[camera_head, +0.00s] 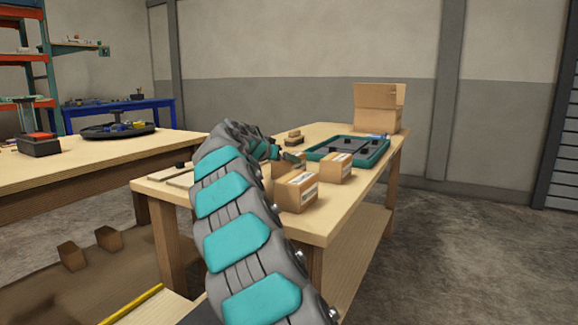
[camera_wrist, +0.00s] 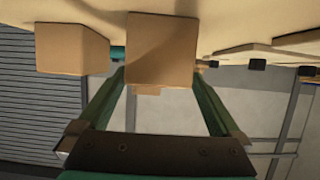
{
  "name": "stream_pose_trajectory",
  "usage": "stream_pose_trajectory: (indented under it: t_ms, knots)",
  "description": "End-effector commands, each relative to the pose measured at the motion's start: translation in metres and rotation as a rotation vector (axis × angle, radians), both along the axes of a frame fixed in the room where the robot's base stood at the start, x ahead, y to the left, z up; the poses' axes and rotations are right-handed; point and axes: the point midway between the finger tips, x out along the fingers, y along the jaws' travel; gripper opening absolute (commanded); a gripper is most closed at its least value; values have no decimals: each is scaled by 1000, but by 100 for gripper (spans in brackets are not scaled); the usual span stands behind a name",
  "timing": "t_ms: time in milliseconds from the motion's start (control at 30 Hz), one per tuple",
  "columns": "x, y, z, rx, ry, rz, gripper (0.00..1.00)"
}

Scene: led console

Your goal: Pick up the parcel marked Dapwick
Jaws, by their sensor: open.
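Several small brown cardboard parcels stand on the wooden table: a front parcel (camera_head: 296,191), a right parcel (camera_head: 336,168) and one partly hidden behind the front one (camera_head: 283,168). The front and right ones carry white labels, too small to read, so I cannot tell which is marked Dapwick. My gripper (camera_head: 288,156) is by the rear parcel, partly hidden by my arm. In the wrist view, which looks upside down, my gripper (camera_wrist: 160,80) is open. A plain parcel face (camera_wrist: 162,52) fills the gap at its fingertips; contact cannot be told. Another parcel (camera_wrist: 72,48) stands to the left.
A teal-rimmed tray (camera_head: 378,158) with dark items lies behind the parcels. A larger open carton (camera_head: 377,108) stands at the table's far end. Small flat pieces (camera_head: 180,179) lie at the left edge. Another bench (camera_head: 90,155) stands to the left.

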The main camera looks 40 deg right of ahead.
Motion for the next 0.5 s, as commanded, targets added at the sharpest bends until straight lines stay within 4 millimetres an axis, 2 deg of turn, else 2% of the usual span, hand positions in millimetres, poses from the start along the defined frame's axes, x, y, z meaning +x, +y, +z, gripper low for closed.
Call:
stream_pose_trajectory:
  t_ms: [300, 500]
  knots:
    - [7, -35, -20, 1, 2, -1, 100]
    - [9, -39, -23, 1, 3, 0, 100]
